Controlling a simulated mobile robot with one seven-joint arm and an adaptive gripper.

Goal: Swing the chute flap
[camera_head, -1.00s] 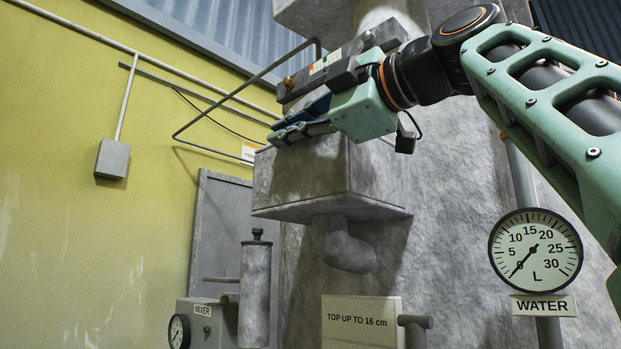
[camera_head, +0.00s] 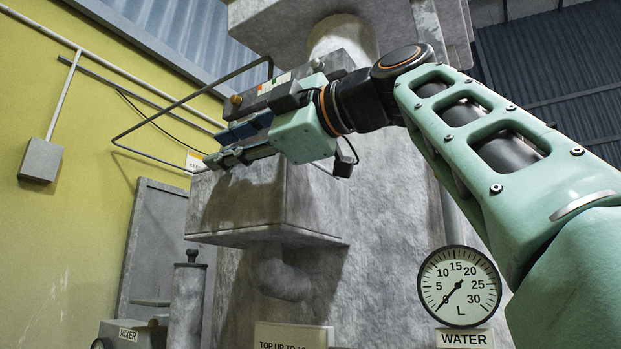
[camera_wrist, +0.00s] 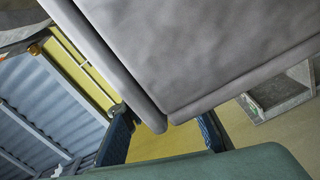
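My gripper (camera_head: 220,148) is at the upper left of the grey hopper box (camera_head: 240,205) in the head view. Its two blue-lined fingers stand apart. In the wrist view, my open gripper (camera_wrist: 165,134) has the corner of a large grey panel (camera_wrist: 205,50) with a rolled edge in front of and between its fingers. I cannot tell whether this panel is the chute flap or a box wall, or whether the fingers touch it. A bent thin rod (camera_head: 160,118) reaches out left of the gripper, by a small label (camera_head: 194,162). No flap shows clearly in the head view.
Below the box are a grey elbow spout (camera_head: 284,281) and a sign (camera_head: 290,338). A water gauge (camera_head: 458,287) is at the right, its needle low on the scale. A grey cylinder (camera_head: 187,305) and the mixer box (camera_head: 128,334) stand lower left.

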